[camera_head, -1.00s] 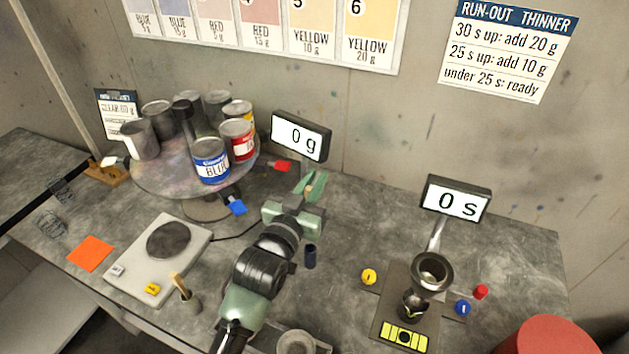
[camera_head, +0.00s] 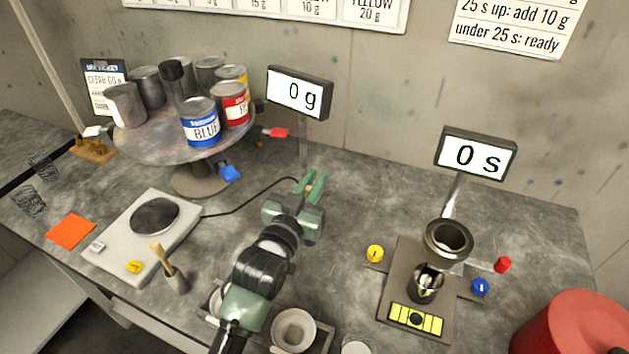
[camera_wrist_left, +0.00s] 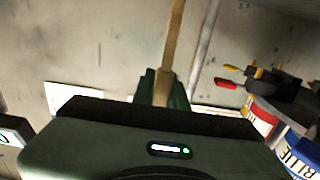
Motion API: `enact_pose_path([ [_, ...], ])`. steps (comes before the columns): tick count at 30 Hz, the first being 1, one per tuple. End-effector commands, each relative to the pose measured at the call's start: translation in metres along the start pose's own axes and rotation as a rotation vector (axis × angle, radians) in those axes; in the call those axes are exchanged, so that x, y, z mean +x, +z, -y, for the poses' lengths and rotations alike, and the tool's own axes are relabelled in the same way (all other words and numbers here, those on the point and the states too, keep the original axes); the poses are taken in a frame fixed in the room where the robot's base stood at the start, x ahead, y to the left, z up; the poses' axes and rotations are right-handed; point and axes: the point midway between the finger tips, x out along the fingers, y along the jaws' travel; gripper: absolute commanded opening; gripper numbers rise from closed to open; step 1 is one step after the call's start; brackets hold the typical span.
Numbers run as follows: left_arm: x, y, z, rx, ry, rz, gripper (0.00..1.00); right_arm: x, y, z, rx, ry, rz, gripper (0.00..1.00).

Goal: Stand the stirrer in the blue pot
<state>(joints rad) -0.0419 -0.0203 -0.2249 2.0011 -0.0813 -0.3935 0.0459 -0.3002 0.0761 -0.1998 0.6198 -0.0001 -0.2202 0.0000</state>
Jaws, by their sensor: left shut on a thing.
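My left gripper (camera_head: 309,188) is shut on the stirrer, a flat wooden stick. The stirrer (camera_wrist_left: 173,45) rises between the fingers in the left wrist view; in the head view only a small tan part shows at the jaws. The gripper is over the middle of the bench, right of the scale. The small dark blue pot seen earlier beside my left arm does not show now; my gripper and arm probably hide it. Whether the stirrer's other end touches anything cannot be seen. My right gripper is not in view.
A turntable (camera_head: 130,155) at the back left carries several cans, including one labelled BLUE (camera_head: 201,125). A flow-cup stand (camera_head: 395,300) is right.

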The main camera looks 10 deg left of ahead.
Motion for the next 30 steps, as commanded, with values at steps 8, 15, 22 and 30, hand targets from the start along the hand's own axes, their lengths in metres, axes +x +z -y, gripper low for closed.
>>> enact_pose_path([
  [8, 0.0000, 0.0002, 0.0000, 0.000, 0.000, 0.000, 0.16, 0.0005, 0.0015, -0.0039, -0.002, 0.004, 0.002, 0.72],
  [15, 0.0000, 0.0004, 0.0000, 0.000, 0.000, 0.000, 0.39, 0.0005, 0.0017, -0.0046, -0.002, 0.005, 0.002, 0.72],
  [22, 0.0000, 0.0005, 0.0000, 0.000, 0.000, 0.000, 0.39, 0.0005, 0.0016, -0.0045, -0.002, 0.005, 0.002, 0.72],
  [30, -0.0006, 0.0005, 0.0000, 0.000, 0.000, 0.000, 0.39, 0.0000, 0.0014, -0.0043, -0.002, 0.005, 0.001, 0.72],
])
